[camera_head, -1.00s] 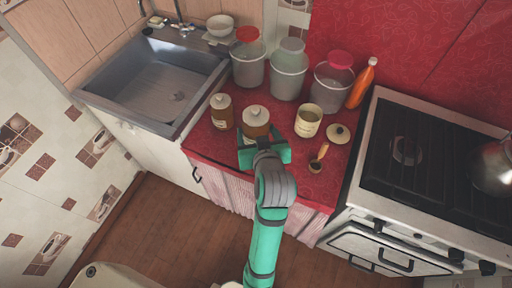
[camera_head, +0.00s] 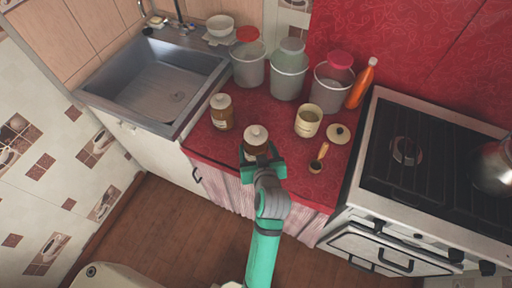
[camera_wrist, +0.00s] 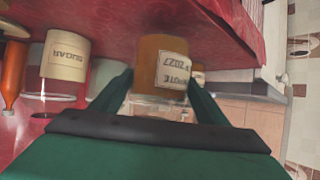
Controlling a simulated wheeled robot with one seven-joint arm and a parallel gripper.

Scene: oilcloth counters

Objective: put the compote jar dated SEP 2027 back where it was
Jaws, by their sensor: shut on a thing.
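An amber compote jar (camera_head: 255,139) with a pale lid is held in my gripper (camera_head: 262,160) above the front part of the red counter. In the wrist view the jar (camera_wrist: 158,62) appears upside down between the two green fingers. Its label shows part of "COMPOTE" and "2027"; the month is mostly cut off, with only a "P" readable. A similar amber jar (camera_head: 221,112) stands on the counter to the left and farther back, near the sink. Its label is not readable here.
Several lidded bins (camera_head: 289,77) and an orange bottle (camera_head: 362,84) line the back. Counter between jar and bins is clear.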

